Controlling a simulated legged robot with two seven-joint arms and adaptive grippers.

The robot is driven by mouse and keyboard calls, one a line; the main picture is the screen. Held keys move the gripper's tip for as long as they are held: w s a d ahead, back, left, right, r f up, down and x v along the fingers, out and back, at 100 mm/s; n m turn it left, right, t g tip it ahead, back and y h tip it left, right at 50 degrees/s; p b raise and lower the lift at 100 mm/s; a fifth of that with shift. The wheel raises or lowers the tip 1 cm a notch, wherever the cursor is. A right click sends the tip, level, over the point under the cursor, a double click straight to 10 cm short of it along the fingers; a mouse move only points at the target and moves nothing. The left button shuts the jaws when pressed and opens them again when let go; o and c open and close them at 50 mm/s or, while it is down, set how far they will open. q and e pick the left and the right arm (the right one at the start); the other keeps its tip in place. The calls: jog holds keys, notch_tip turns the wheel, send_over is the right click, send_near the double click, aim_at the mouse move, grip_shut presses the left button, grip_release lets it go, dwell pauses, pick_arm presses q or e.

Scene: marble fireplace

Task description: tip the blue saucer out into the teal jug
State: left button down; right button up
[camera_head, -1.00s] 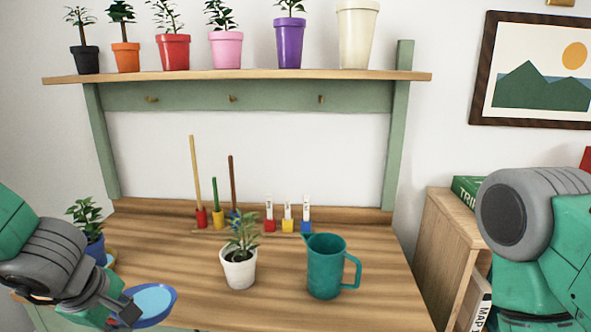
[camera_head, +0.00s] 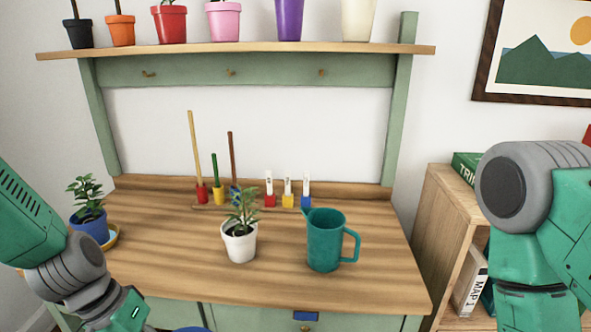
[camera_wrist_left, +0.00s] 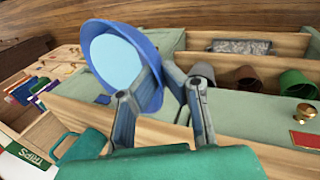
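The blue saucer (camera_wrist_left: 150,46), with a pale blue inside, fills the upper left-middle of the left wrist view. My left gripper (camera_wrist_left: 158,76) is shut on its rim. In the head view only a sliver of the saucer (camera_head: 190,329) shows at the bottom edge, left of the jug and nearer to me. The left gripper's fingers are out of that view. The teal jug (camera_head: 325,243) stands upright on the desk, spout to the left, handle to the right; its inside bottom is hidden. My right arm shows at the right, but its gripper is out of view.
A white pot with a plant (camera_head: 239,243) stands on the desk (camera_head: 180,250) just left of the jug. A blue pot with a plant (camera_head: 90,227) stands at far left. Coloured holders (camera_head: 288,200) line the back. A bookcase (camera_head: 445,230) stands at right.

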notch_tip(320, 180, up, 14)
jog(key=p, duration=1.2)
jog(key=shift+f, duration=0.25)
